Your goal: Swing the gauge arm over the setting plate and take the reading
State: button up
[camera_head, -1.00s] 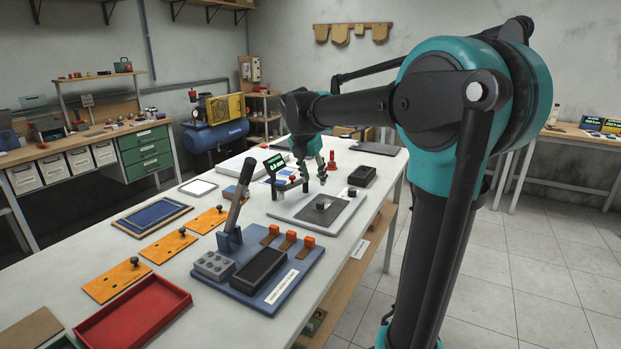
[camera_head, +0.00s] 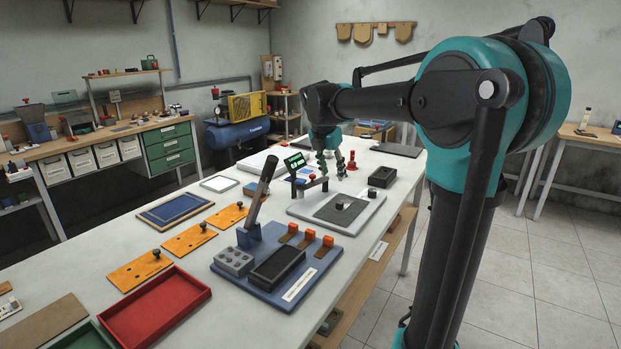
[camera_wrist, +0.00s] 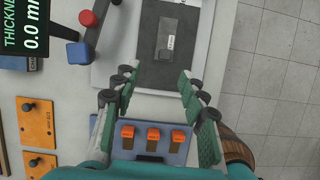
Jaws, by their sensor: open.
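The gauge shows a green-lettered thickness display (camera_head: 295,161) reading about 0.0 mm; it also fills the upper left of the wrist view (camera_wrist: 22,35). Its dark arm (camera_head: 312,184) has a red knob (camera_wrist: 88,18) and a blue block (camera_wrist: 78,53), and lies left of the dark pad. The setting plate (camera_head: 302,207) is light grey with a dark pad (camera_wrist: 157,75); a small grey labelled block (camera_wrist: 167,38) lies on the pad. My gripper (camera_wrist: 159,80) is open and empty, its fingers either side of the pad's near end in the wrist view. It hangs beyond the plate in the head view (camera_head: 338,170).
A blue fixture (camera_head: 270,290) with a tilted lever (camera_head: 262,190) and orange-topped clips (camera_head: 309,235) stands in front. Orange plates (camera_head: 189,239) and a red tray (camera_head: 158,308) lie to the left. A black tray (camera_head: 382,177) and a red post (camera_head: 352,160) stand near the plate.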

aim_at(312, 175)
jog(key=w+a+r+m+g+y, duration=0.3)
jog(key=w+a+r+m, duration=0.2)
jog(key=w+r+m, duration=0.7)
jog(key=shift+n, duration=0.6)
jog(key=f, duration=1.2)
jog(key=w+f, duration=0.1)
jog(key=f, duration=0.5)
jog(key=shift+w+a, duration=0.1)
grip_shut()
